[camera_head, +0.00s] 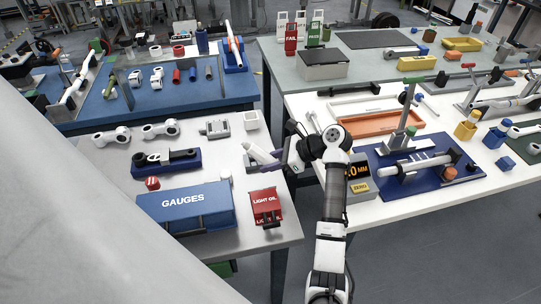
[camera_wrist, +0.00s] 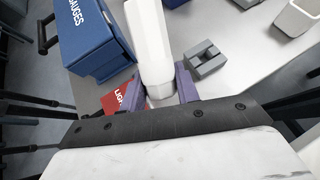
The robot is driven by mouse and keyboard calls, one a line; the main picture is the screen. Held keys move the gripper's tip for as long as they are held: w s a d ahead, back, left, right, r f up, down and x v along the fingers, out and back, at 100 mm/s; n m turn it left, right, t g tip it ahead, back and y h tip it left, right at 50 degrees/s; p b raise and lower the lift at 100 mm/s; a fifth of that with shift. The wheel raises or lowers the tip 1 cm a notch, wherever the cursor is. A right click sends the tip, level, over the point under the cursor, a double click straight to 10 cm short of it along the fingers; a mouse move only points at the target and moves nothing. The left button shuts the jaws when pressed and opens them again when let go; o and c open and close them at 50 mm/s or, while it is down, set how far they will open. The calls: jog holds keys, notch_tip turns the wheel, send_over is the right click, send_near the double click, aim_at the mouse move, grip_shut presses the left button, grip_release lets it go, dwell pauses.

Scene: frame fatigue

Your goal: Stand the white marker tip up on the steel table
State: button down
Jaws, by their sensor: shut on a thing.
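My gripper (camera_head: 268,165) is shut on the white marker (camera_head: 258,152), above the right edge of the steel table (camera_head: 205,153). In the wrist view, the purple fingers of my gripper (camera_wrist: 160,86) press on both sides of the white marker (camera_wrist: 150,42). The marker is tilted in the head view, its free end pointing up and left. In the wrist view it runs from the fingers to the top edge, where its far end is cut off. I cannot tell which end is the tip.
A blue GAUGES box (camera_head: 187,209) and a red LIGHT OIL container (camera_head: 266,206) stand toward the front. A grey notched block (camera_wrist: 207,60) lies close by the fingers. A white open bin (camera_head: 251,120) stands at the back right corner. Bare tabletop shows left of my gripper.

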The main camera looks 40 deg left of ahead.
aim_at(270, 184)
jog(key=shift+f, duration=3.45)
jog(key=shift+f, duration=0.15)
jog(key=c, duration=1)
grip_release()
jog(key=shift+f, duration=0.1)
jog(key=shift+o, duration=0.3)
jog(key=shift+f, duration=0.1)
jog(key=shift+s, duration=0.1)
jog(key=b+v, duration=0.2)
jog(key=v, duration=1.2)
jog(key=shift+b, duration=0.35)
jog(key=shift+a, duration=0.15)
